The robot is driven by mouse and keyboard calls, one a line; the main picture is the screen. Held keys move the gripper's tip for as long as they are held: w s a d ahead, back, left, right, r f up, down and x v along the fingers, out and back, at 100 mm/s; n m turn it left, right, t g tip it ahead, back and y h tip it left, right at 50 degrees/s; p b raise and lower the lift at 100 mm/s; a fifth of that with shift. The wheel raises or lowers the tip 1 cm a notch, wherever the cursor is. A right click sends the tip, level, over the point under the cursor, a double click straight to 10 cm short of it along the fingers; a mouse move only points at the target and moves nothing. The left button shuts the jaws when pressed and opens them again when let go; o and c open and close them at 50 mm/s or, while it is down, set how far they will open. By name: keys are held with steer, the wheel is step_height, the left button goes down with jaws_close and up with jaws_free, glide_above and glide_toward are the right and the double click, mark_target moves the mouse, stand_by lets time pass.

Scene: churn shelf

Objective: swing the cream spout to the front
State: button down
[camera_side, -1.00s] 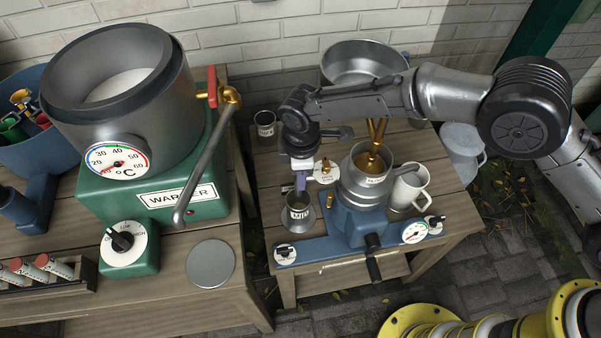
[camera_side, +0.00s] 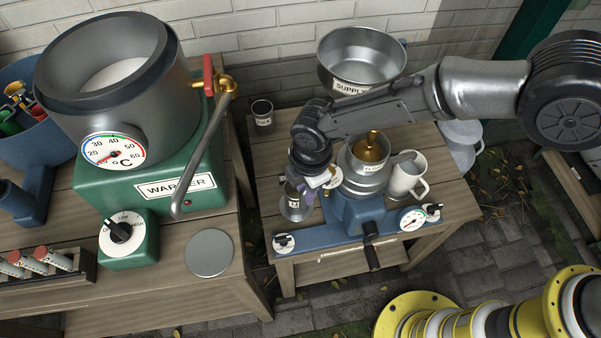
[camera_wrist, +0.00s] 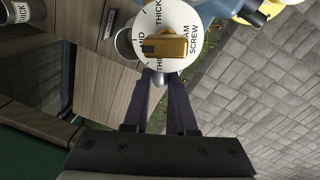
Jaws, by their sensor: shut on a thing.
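The separator (camera_side: 358,208) stands on the small wooden table in the side view, with a grey bowl (camera_side: 363,184) and a brass float (camera_side: 371,147) on top. In the wrist view a white dial (camera_wrist: 178,22) marked THICK, MID and THIN, with a brass pointer (camera_wrist: 164,46), is just beyond my fingertips. My gripper (camera_wrist: 161,78) is shut on a small grey metal piece, which looks like the cream spout (camera_wrist: 160,73); its outline is mostly hidden. In the side view my gripper (camera_side: 305,192) is low at the separator's left, beside a small cup (camera_side: 291,203).
A labelled cup (camera_side: 262,112) stands at the table's back left. A white jug (camera_side: 406,177) is right of the separator, and the SUPPLY bowl (camera_side: 362,50) is behind. The green warmer (camera_side: 160,190) and its long lever (camera_side: 203,140) are to the left.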

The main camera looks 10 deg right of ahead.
steer(key=shift+s+d+r+n, duration=0.1)
steer(key=shift+s+d+n, duration=0.35)
steer(key=shift+s+n, duration=0.45)
steer(key=shift+s+d+f+n, duration=0.1)
steer(key=shift+s+d+n, duration=0.4)
steer(key=shift+s+n, duration=0.35)
steer(key=shift+s+d+r+n, duration=0.1)
steer(key=shift+s+d+n, duration=0.35)
steer(key=shift+s+n, duration=0.45)
steer(key=c, duration=0.8)
jaws_free()
steer(key=shift+o, duration=0.2)
step_height(320, 180, up, 14)
steer(key=s, duration=0.1)
steer(key=shift+d, duration=0.45)
